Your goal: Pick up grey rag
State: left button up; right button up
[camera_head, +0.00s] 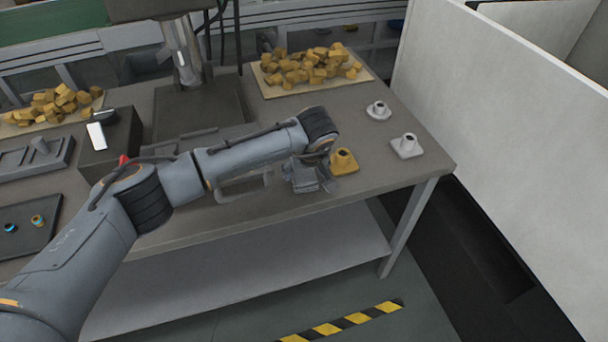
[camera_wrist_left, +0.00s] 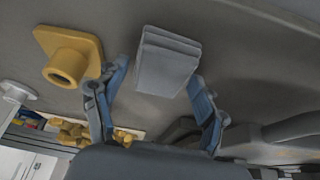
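The grey rag (camera_wrist_left: 167,62) is a folded, layered pad on the table, in the upper middle of the left wrist view. My left gripper (camera_wrist_left: 158,80) is open, with one blue-grey finger on each side of the rag's near end. Gaps show between the fingers and the rag, so it is not gripped. In the head view the left gripper (camera_head: 318,172) is low over the table's front part, pointing down. The rag (camera_head: 298,178) is partly hidden there and hard to tell from the fingers. My right gripper is not in view.
A yellow flanged part (camera_head: 343,161) stands close beside the gripper. Two pale flanged parts (camera_head: 407,146) (camera_head: 378,111) stand farther right. A grey handle-like frame (camera_head: 243,187) lies left of the gripper. Trays of yellow blocks (camera_head: 310,66) are at the back. A white wall (camera_head: 500,120) stands right.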

pick_arm(q)
jog(key=c, duration=0.6)
jog(key=shift+c, duration=0.2)
jog(key=shift+r, duration=0.1)
jog(key=shift+r+b, duration=0.35)
jog(key=shift+r, duration=0.15)
jog(key=s+r, duration=0.1)
jog(key=r, duration=0.1)
jog(key=s+a+r+b, duration=0.1)
jog(key=r, duration=0.2)
jog(key=s+a+r, duration=0.1)
jog(key=s+r, duration=0.1)
jog(key=shift+s+r+b, duration=0.1)
jog(key=shift+r+b, duration=0.1)
jog(key=shift+b, duration=0.15)
jog(key=s+a+r+b, duration=0.2)
jog(key=s+a+r, duration=0.1)
jog(key=s, duration=0.5)
jog(key=shift+s+a+r, duration=0.3)
jog(key=shift+a+r, duration=0.1)
jog(key=shift+r, duration=0.3)
